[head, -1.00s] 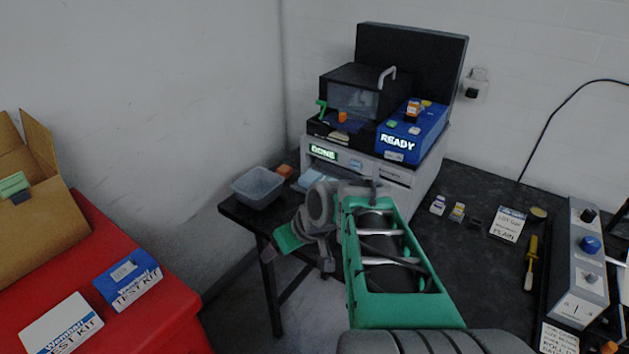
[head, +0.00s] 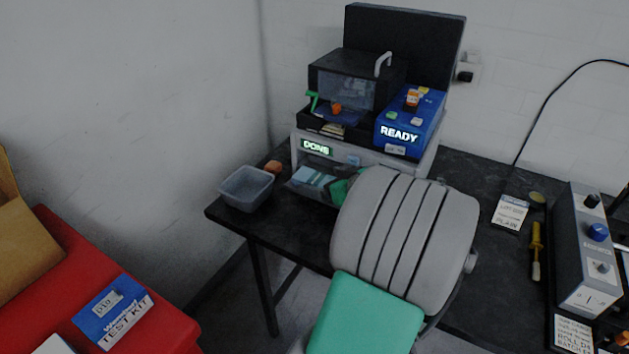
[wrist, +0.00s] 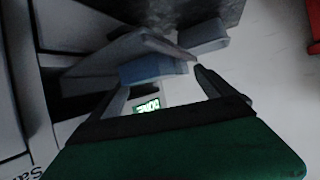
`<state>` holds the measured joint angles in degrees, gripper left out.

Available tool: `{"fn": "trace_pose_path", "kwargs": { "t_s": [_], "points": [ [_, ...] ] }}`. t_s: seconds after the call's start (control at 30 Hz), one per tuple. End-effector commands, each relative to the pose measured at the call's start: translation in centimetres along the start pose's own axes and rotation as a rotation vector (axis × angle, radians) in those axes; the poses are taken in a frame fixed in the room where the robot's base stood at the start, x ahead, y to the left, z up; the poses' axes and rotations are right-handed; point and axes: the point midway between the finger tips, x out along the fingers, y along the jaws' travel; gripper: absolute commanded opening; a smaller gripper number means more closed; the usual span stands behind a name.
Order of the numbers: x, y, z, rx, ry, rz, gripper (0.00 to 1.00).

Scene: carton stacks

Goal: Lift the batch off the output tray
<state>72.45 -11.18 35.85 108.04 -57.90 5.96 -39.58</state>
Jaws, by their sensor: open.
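The batch (head: 314,175) is a light blue stack lying on the dark output tray (head: 301,188) at the front of the machine, under a lit "DONE" display. In the wrist view the batch (wrist: 152,69) shows as a blue block on the grey tray (wrist: 108,52). My gripper (wrist: 162,80) is open and empty, with its two fingers pointing at the batch, one towards each side of it. I cannot tell whether either finger touches it. In the head view my arm hides most of the gripper, right of the tray.
A grey bin (head: 246,188) stands left of the tray at the table's edge, with an orange-brown object (head: 273,167) behind it. The machine (head: 370,155) rises above the tray with a blue "READY" unit (head: 409,122). A red surface (head: 150,310) with a test kit box is at lower left.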

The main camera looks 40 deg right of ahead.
Motion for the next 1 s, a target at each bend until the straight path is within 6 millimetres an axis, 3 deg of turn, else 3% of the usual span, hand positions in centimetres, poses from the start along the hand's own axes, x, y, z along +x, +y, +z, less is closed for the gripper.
{"fn": "trace_pose_path", "kwargs": {
  "t_s": [0.1,0.3,1.0],
  "points": [
    [1.14,-0.13,-0.11,-0.002,0.000,-0.002,0.93],
    [1.22,-0.16,-0.09,-0.003,0.000,-0.002,0.93],
    [1.25,-0.29,-0.05,-0.002,-0.001,-0.005,0.35]
  ]
}}
